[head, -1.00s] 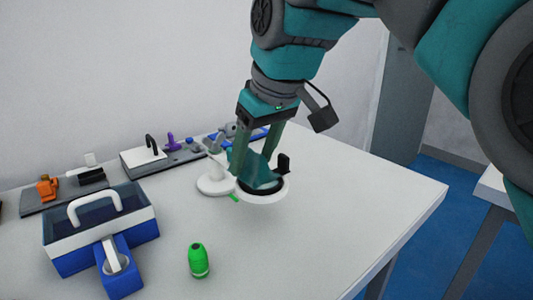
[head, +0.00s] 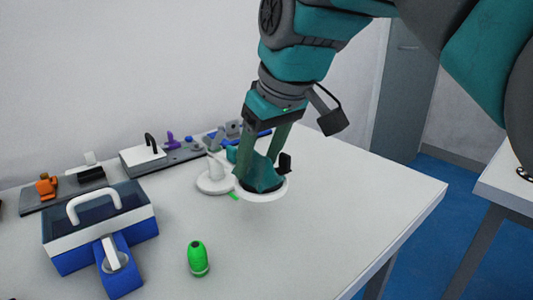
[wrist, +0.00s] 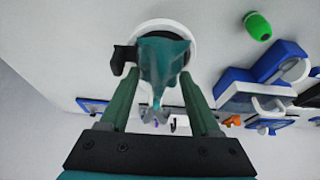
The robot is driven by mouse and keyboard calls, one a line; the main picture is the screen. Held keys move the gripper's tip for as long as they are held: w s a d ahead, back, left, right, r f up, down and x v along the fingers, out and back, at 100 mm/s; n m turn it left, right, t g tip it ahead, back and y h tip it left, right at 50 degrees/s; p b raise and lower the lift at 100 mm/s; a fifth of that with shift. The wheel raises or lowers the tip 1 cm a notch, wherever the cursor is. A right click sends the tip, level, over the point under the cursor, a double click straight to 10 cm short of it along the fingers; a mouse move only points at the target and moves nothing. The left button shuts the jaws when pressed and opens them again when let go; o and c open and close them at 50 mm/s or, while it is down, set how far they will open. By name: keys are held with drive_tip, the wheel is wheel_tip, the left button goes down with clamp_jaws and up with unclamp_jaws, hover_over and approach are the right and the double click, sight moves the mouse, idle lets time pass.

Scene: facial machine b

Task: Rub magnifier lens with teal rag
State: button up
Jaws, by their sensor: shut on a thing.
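The magnifier is a white ring with a dark lens (head: 266,194) and a small black part on its right side; a round white base (head: 214,180) stands left of it on the table. The teal rag (head: 258,174) lies over the lens and hides much of it. My gripper (head: 262,172) points down over the ring, shut on the rag. In the wrist view the rag (wrist: 163,65) hangs between the two fingers and covers the middle of the white ring (wrist: 190,38).
A blue and white box with a handle (head: 95,225) stands at left, a green bottle (head: 198,259) at the front. A grey tray (head: 172,158) with small tools lies along the wall. The table's right side is clear.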

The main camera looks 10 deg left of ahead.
sight(258, 154)
drive_tip(key=shift+w+a, duration=0.5)
drive_tip(key=shift+a, duration=0.05)
drive_tip(key=shift+s+d+r, duration=0.1)
drive_tip(key=shift+s+d, duration=0.45)
drive_tip(key=shift+d, duration=0.05)
drive_tip(key=shift+w+r+p, duration=0.1)
drive_tip(key=shift+r+p, duration=1.05)
drive_tip(key=shift+r, duration=1.85)
